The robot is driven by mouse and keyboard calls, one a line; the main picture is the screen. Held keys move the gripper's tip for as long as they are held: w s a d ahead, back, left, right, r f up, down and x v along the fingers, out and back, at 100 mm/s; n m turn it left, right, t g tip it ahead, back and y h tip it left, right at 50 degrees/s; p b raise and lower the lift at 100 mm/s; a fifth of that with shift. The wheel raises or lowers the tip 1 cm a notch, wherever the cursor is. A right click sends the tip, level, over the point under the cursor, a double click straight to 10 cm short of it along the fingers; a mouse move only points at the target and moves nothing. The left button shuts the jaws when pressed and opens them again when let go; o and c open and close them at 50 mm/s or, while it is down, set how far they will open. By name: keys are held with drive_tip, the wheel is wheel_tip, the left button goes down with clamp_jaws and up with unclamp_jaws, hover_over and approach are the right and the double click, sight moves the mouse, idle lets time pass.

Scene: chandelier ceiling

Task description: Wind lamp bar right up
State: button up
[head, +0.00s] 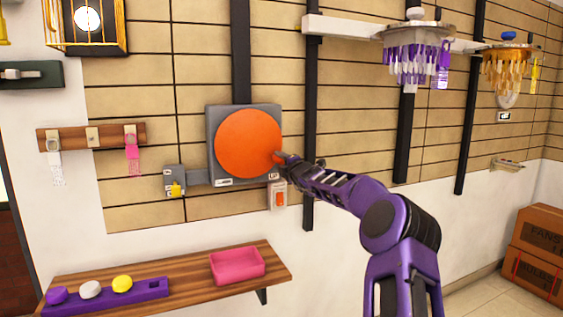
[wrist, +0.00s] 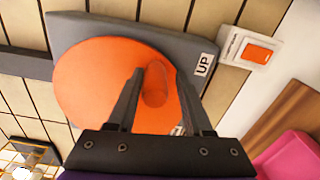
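A large round orange crank disc (head: 248,143) is mounted on a grey wall plate (head: 214,118). Its orange knob (wrist: 156,85) stands near the disc's right edge in the head view. My gripper (head: 283,157) is at that knob; in the wrist view my gripper (wrist: 160,80) has one finger on each side of the knob. The fingers are apart, with a gap visible on the right, so I see no firm grip. An "UP" label (wrist: 204,65) is on the plate. The white lamp bar (head: 342,27) is high on the right, carrying a purple chandelier (head: 415,55) and an amber one (head: 506,65).
A switch with an orange rocker (head: 279,198) is just below the plate. A grey box with a yellow part (head: 175,184) is to the left. A wooden shelf (head: 200,264) holds a pink tray (head: 237,278) and a purple rack (head: 105,297). Cardboard boxes (head: 540,235) stand far right.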

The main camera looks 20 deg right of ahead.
drive_tip(key=shift+o, duration=0.4)
drive_tip(key=shift+d+r, duration=0.1)
drive_tip(key=shift+r, duration=0.05)
drive_tip(key=shift+s+b, duration=0.35)
drive_tip(key=shift+s, duration=0.2)
drive_tip(key=s, duration=1.6)
drive_tip(key=shift+s, duration=0.2)
